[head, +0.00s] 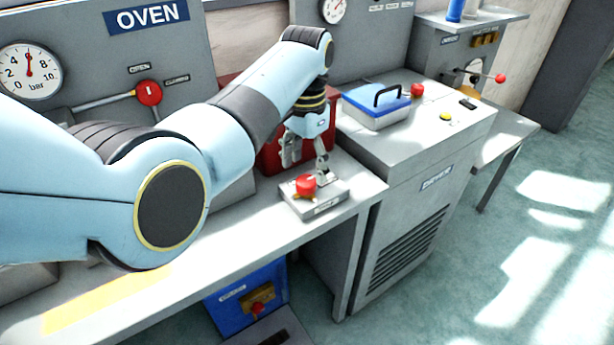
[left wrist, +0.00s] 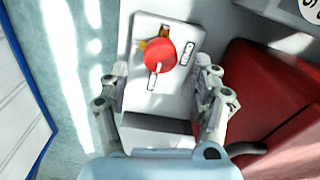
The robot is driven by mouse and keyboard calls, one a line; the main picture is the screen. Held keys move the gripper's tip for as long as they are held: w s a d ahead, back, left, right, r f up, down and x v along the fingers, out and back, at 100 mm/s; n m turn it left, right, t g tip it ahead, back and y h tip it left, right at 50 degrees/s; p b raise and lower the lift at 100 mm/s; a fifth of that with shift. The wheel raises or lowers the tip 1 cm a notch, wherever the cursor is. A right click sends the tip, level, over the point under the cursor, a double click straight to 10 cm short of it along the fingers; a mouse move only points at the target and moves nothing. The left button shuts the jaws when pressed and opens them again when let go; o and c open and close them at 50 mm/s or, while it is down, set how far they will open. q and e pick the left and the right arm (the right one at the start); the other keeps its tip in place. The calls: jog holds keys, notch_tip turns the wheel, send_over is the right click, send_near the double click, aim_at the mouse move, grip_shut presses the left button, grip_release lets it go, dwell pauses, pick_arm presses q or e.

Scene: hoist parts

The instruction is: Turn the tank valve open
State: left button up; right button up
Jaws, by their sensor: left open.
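A red round knob (head: 306,184) with a pale line across it sits on a small grey block (head: 326,200) on the bench; I cannot read its label to tell if it is the tank valve. An orange-brass part shows beside the knob. My left gripper (head: 307,164) is just behind and above the knob, pointing down. In the left wrist view the knob (left wrist: 160,56) shows ahead, between the spread fingers of the open gripper (left wrist: 162,68). I cannot tell whether a finger touches the block. My right gripper is not in view.
A red container (head: 272,158) stands close behind the left gripper. An oven panel (head: 110,50) with a gauge and red-knobbed lever stands at left. A blue-lidded box (head: 376,106) sits on the cabinet at right. A blue unit (head: 248,297) with a red knob is below the bench.

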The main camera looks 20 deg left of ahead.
aim_at(306, 180)
pick_arm(q)
notch_tip(306, 180, down, 4)
jog(key=shift+w+r, duration=0.1)
jog(key=shift+f, duration=0.2)
jog(key=c, duration=1.2)
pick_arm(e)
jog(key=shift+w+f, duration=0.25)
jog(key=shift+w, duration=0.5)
